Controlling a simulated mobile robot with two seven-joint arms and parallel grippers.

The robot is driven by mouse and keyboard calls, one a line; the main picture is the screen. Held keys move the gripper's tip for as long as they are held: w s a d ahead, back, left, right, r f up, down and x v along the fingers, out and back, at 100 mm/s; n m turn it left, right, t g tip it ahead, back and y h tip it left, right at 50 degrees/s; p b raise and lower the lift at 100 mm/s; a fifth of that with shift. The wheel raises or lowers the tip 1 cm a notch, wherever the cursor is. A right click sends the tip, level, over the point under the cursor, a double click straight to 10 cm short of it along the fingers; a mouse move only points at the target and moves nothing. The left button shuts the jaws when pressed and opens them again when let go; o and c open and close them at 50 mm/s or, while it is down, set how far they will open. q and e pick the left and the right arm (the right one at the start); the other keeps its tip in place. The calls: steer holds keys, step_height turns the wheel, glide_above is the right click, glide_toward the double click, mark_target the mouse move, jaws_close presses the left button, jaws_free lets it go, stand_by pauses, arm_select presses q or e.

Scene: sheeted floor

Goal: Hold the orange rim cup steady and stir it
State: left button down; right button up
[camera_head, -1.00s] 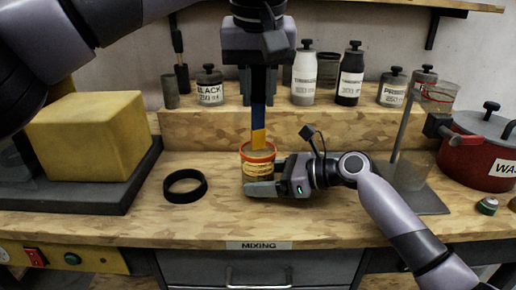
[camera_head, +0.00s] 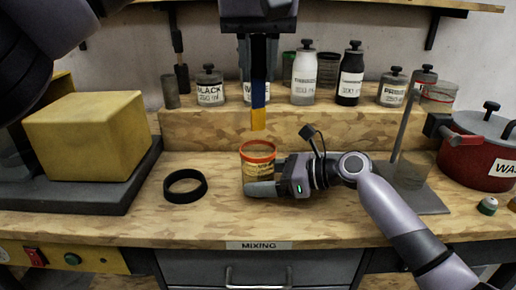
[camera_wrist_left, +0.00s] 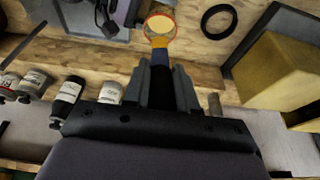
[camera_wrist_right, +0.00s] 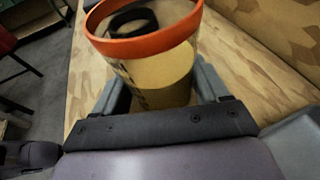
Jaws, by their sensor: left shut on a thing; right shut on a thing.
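The orange rim cup (camera_head: 258,162) stands upright on the wooden bench. It is clear-walled with yellowish contents and some lettering; it fills the right wrist view (camera_wrist_right: 150,65). My right gripper (camera_head: 262,179) is shut on the cup from the right, low on its wall. My left gripper (camera_head: 258,45) is shut on a stirring stick (camera_head: 258,92), dark blue above with a yellow-orange lower end. The stick hangs upright above the cup, its tip clear of the rim. In the left wrist view the stick (camera_wrist_left: 159,50) points toward the cup (camera_wrist_left: 160,26).
A black ring (camera_head: 185,184) lies left of the cup. A yellow block (camera_head: 88,135) sits on a dark slab. Several labelled bottles stand on the raised step behind. A stand with a glass beaker (camera_head: 412,170) and a red pot (camera_head: 480,150) are at right.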

steer(key=o, duration=0.9)
steer(key=shift+r, duration=0.15)
steer(key=shift+o, duration=1)
